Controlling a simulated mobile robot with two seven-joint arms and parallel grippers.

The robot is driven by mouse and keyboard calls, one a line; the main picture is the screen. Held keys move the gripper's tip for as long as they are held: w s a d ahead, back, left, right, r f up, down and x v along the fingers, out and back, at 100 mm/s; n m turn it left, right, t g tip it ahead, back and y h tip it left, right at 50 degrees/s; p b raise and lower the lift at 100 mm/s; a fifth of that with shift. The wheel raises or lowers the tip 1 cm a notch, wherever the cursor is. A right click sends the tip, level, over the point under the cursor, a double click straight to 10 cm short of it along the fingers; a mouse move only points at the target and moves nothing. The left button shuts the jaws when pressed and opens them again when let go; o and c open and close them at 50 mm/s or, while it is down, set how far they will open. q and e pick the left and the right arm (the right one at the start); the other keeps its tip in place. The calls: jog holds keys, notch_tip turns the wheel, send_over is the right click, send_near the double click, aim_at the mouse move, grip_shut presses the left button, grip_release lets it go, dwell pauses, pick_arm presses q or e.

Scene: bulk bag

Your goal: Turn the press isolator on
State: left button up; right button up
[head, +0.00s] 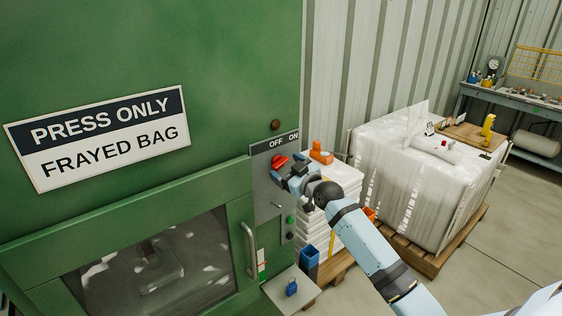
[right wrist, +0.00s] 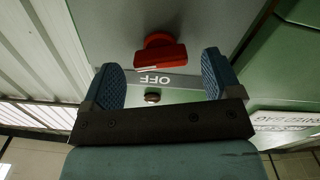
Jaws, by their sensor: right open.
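The press isolator is a red handle (head: 279,161) on a grey panel (head: 262,193) at the right edge of the green press, under an OFF/ON label (head: 283,142). My right gripper (head: 281,171) is open and empty, close in front of the handle and partly covering the panel. In the right wrist view the red handle (right wrist: 160,55) lies crosswise, just beyond and between the spread blue fingertips (right wrist: 162,64). The word OFF (right wrist: 153,79) shows upside down beside it. I cannot tell any contact. My left gripper is out of view.
The green press (head: 220,60) has a PRESS ONLY / FRAYED BAG sign (head: 100,138), a window and a door handle (head: 249,249). A blue padlock (head: 292,288) rests on a small shelf below. A white bulk bag (head: 400,185) stands on a pallet at right.

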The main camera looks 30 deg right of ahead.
aim_at(283, 165)
jog(key=shift+w+a, duration=0.1)
jog(key=shift+w, duration=1.4)
jog(key=shift+c, duration=0.2)
jog(key=c, duration=0.9)
jog(key=shift+r+m+p, duration=0.1)
jog(key=shift+m+p, duration=0.4)
jog(key=shift+m, duration=1.4)
jog(key=o, duration=0.9)
jog(key=shift+o, duration=0.2)
